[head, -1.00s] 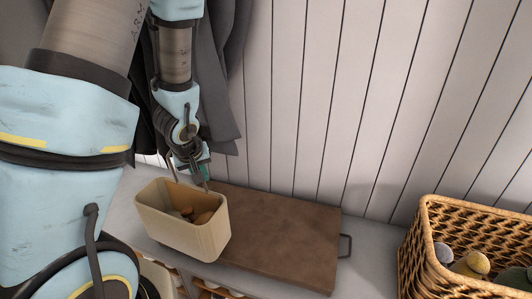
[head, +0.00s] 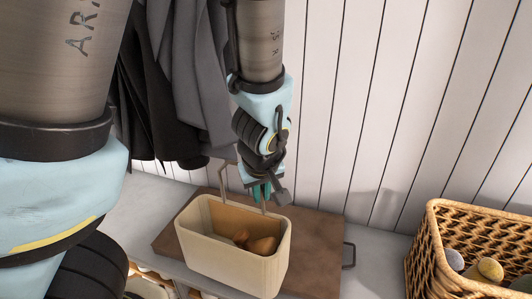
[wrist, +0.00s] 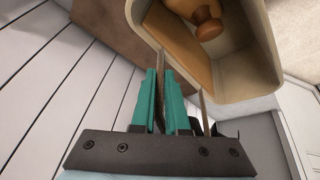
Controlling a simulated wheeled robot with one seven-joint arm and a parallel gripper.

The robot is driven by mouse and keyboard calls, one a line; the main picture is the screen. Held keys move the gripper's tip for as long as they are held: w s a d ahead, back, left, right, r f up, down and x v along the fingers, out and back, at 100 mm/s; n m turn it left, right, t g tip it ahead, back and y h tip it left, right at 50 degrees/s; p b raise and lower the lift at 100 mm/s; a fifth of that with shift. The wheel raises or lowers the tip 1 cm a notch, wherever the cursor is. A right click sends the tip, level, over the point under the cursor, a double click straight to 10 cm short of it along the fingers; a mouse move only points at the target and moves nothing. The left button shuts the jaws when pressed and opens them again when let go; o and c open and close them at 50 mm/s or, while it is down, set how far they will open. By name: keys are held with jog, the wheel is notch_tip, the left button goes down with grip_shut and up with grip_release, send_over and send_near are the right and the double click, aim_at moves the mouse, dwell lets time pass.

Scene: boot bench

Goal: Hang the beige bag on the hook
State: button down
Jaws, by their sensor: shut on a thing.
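The beige bag (head: 228,262) is an open-topped, box-like bag with a thin upright handle and brown rounded things inside. It hangs roughly upright from my gripper (head: 262,190), over the front of the brown board in the head view; any gap beneath it cannot be judged. In the wrist view, the teal fingers of my gripper (wrist: 165,95) are closed on the bag's thin handle, with the bag (wrist: 240,88) just beyond them. I cannot make out a hook in either view.
A brown board (head: 318,232) with a dark handle lies on the grey bench (head: 375,270). A wicker basket (head: 425,262) with several rounded things stands at the right. Dark grey coats (head: 190,70) hang at the back left against the white plank wall (head: 400,110).

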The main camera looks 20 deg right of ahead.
jog(key=shift+s+d, duration=0.1)
jog(key=shift+s, duration=0.1)
jog(key=w+d+p, duration=0.2)
jog(key=w+d, duration=1.1)
jog(key=w, duration=0.2)
notch_tip(320, 180, down, 6)
jog(key=p, duration=0.1)
jog(key=shift+w+f, duration=0.15)
jog(key=shift+f, duration=0.1)
dwell(0.5)
jog(key=shift+f, duration=0.1)
jog(key=shift+f, duration=0.2)
jog(key=c, duration=0.9)
grip_release()
jog(key=shift+r, duration=0.1)
